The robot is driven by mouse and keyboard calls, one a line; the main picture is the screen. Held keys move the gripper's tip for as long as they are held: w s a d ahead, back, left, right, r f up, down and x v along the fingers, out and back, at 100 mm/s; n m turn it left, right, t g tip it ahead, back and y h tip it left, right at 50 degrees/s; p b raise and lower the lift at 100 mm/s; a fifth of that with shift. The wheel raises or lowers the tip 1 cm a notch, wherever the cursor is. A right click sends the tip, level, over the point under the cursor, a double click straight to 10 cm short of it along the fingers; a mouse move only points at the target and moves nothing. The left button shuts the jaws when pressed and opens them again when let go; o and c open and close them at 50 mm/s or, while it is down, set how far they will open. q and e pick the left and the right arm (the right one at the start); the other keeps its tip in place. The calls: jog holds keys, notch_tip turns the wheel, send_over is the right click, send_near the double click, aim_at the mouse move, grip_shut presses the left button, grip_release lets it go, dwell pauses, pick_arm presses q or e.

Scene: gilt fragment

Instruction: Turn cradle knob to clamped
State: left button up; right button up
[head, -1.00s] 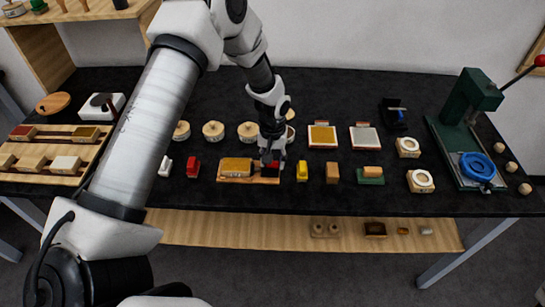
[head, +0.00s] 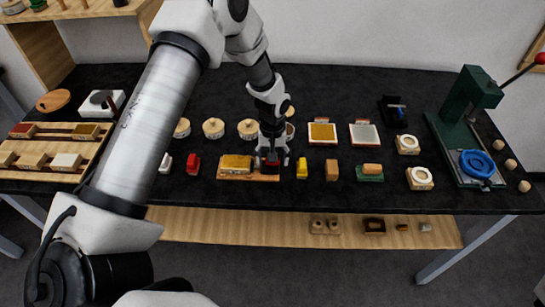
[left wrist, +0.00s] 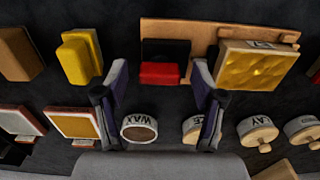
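The cradle is a wooden board (head: 226,177) on the bench, also in the left wrist view (left wrist: 205,27). A gilt block (head: 236,162) lies on its left part in the head view; the left wrist view shows its patterned gold top (left wrist: 255,66). At its other end is a black plate (left wrist: 168,48) with a red bar-shaped knob (left wrist: 160,74). My left gripper (head: 272,164) is over this end, open, with the knob between its spread fingers in the left wrist view (left wrist: 160,82). I cannot tell whether either finger touches it. My right gripper is out of view.
A yellow block (head: 302,169) stands close right of the cradle, a red one (head: 193,165) to its left. Round lidded pots (head: 213,128) stand behind. A green press (head: 468,105) is at far right, a wooden rack (head: 50,150) at left.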

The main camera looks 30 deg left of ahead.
pick_arm(q)
notch_tip(320, 180, up, 12)
dwell(0.5)
dwell(0.4)
